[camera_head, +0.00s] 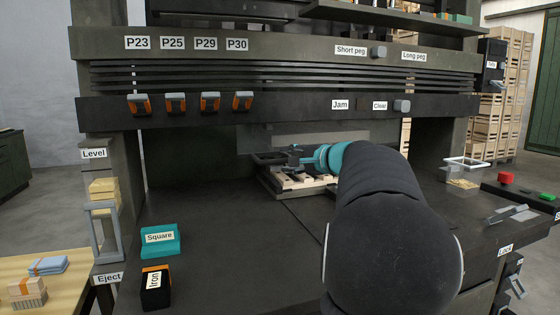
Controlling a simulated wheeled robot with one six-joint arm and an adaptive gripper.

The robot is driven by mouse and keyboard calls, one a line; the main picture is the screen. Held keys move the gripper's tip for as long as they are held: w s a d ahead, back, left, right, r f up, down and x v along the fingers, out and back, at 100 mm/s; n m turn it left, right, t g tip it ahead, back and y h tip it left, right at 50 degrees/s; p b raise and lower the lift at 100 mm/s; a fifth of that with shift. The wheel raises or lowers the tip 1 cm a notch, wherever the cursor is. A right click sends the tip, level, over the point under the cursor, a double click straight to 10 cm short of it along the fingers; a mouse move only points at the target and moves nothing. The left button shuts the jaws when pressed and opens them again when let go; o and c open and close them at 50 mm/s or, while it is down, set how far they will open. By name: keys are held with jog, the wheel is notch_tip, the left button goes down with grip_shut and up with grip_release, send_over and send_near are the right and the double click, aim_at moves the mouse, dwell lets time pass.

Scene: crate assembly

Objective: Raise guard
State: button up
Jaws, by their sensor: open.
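A pale see-through panel (305,137), which looks like the guard, spans the back of the machine's middle opening, above the low tray. My gripper (285,162) is at the end of my arm, in front of the panel's lower part and just above the tray. It is small and dark in this view; it looks empty. Whether it touches the panel or the tray cannot be told. The tray (266,184) has a dark edge and holds pale wooden slats (300,181). My arm hides the tray's right part and some of the panel.
Above are a slotted beam, several orange-black clips (175,103) and two knobs, by "Short peg" (379,51) and "Clear" (402,106). A teal "Square" block (160,240) and a black "Iron" block (155,288) sit at the left. A red button (505,178) is at the right.

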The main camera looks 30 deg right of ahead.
jog(key=v, duration=0.7)
dwell(0.5)
